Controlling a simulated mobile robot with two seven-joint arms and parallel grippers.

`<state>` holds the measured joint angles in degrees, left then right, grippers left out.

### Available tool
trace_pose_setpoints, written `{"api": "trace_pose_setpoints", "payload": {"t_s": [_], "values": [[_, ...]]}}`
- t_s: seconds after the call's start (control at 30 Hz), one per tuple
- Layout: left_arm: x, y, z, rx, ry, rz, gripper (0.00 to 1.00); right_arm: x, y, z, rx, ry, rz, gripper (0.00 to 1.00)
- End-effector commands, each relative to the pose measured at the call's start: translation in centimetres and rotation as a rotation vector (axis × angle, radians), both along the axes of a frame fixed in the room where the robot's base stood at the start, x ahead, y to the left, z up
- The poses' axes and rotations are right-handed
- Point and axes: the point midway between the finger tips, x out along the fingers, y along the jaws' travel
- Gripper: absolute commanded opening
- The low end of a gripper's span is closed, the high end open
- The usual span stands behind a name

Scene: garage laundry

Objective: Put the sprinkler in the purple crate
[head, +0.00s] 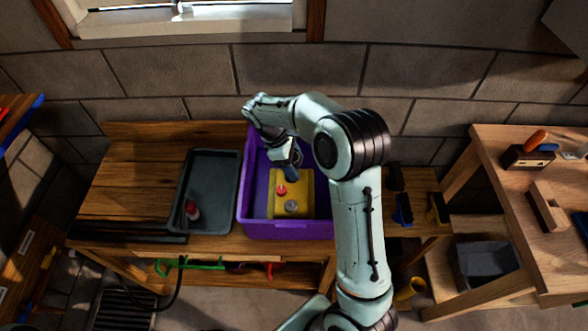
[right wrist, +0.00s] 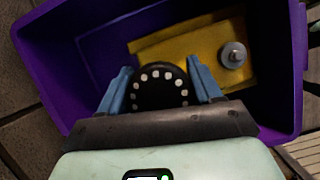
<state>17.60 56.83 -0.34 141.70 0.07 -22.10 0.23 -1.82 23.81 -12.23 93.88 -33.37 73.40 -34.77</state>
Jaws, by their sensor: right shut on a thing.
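The purple crate (head: 288,229) stands open on the wooden bench, and its walls also show in the right wrist view (right wrist: 62,75). My right gripper (head: 291,174) reaches down over the crate. In the right wrist view its two blue fingers (right wrist: 161,90) are shut on a round black thing with a ring of white dots, which looks like the sprinkler (right wrist: 160,90). It is held over the crate's inside, and I cannot tell whether it touches anything below. In the head view the sprinkler is mostly hidden by the gripper. My left gripper is not in view.
A yellow block (head: 306,190) lies in the crate, with a grey knob (head: 291,207) and a red piece (head: 281,190) at it. A second workbench (head: 500,180) stands right.

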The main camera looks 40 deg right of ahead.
Motion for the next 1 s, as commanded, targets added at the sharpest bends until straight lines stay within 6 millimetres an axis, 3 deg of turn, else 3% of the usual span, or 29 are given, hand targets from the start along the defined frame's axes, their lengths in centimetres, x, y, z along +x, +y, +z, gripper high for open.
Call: {"api": "trace_pose_setpoints", "payload": {"t_s": [0.2, 0.57, 0.6, 0.67, 1.0], "values": [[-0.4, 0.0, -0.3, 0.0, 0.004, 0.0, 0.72, -0.1, 0.0, -3.2, 0.0, 0.004, 0.0, 0.0], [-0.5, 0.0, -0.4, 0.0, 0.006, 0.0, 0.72, -0.1, 0.0, -3.6, 0.0, 0.002, 0.001, 0.0], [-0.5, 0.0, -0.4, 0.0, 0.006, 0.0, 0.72, 0.0, 0.0, -3.6, 0.0, 0.002, 0.001, 0.7], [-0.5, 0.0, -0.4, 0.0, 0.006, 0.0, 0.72, 0.0, 0.0, -3.6, 0.0, 0.002, 0.001, 0.9], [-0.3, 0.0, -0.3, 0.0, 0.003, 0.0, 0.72, 0.0, 0.0, -3.3, -0.001, 0.001, 0.0, 0.9]]}}
